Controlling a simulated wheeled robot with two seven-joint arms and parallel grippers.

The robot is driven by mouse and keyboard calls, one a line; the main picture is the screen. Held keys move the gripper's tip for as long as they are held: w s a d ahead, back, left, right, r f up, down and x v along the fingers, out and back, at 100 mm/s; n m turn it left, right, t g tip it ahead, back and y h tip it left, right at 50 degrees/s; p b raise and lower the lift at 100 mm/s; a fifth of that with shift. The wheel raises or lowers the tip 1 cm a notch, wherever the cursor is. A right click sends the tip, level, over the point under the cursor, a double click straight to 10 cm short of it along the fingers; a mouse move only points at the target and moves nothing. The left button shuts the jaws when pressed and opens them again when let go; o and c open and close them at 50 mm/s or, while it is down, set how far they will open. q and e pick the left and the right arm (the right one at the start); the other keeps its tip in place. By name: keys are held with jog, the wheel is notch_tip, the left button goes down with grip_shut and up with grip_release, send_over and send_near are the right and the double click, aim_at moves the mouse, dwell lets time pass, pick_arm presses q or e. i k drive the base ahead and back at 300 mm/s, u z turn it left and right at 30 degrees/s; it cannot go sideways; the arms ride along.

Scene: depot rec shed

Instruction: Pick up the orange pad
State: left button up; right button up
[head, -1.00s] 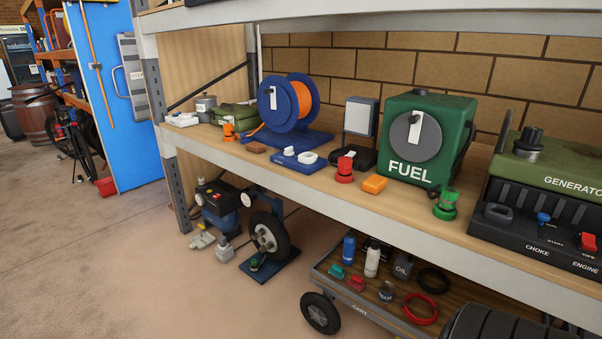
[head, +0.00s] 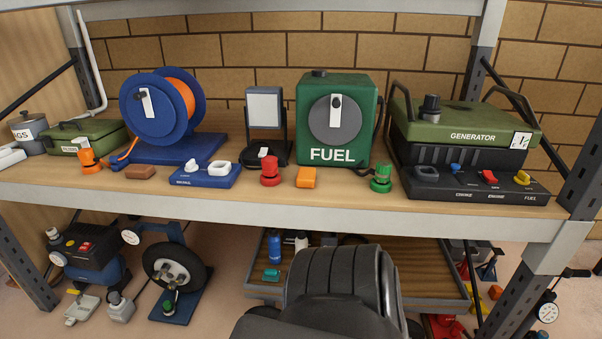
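The orange pad (head: 306,178) is a small block with rounded edges. It lies flat on the wooden shelf (head: 340,195) near the front edge, in front of the green FUEL can (head: 357,110). A red knob-like piece (head: 270,170) stands to its left and a green one (head: 381,178) to its right, both apart from it. Neither of my grippers shows in the head view, so nothing of mine is seen touching the pad.
A blue reel (head: 150,108), a blue base with white knobs (head: 206,175) and a green generator (head: 465,130) stand on the shelf. An upper shelf edge (head: 290,5) runs above. Below, a dark ribbed shape partly hides a cart (head: 430,270).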

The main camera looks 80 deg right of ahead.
aim_at(306, 177)
jog(key=z, duration=0.6)
jog(key=i, duration=0.75)
jog(key=z, duration=1.2)
jog(key=i, duration=0.35)
jog(key=z, duration=0.3)
